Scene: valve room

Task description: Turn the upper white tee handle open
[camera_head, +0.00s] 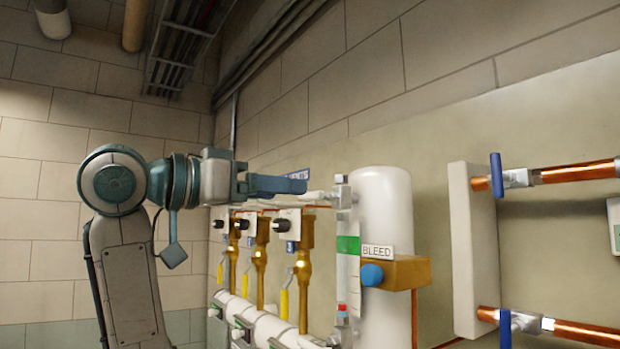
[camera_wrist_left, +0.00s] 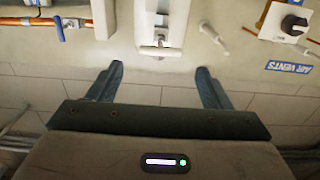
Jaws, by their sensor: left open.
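My left gripper (camera_head: 292,185) reaches in from the left in the head view, its fingers pointing right toward the top of the sight gauge. In the left wrist view the gripper (camera_wrist_left: 160,72) shows two spread dark fingers with nothing between them. A short white handle (camera_head: 318,196) sticks out left from the gauge's upper fitting (camera_head: 342,188), just below and beyond the fingertips. A white rod-like handle (camera_wrist_left: 213,36) shows in the wrist view, outside the right finger; I cannot tell whether it is the same one. No contact is visible. My right gripper is not in view.
A white tank (camera_head: 385,205) stands behind the gauge, with a blue knob (camera_head: 371,275) under a BLEED sign. Brass valves with yellow levers (camera_head: 302,275) line the wall at left. Copper pipes with blue handles (camera_head: 497,175) are at right. Open air lies above the gripper.

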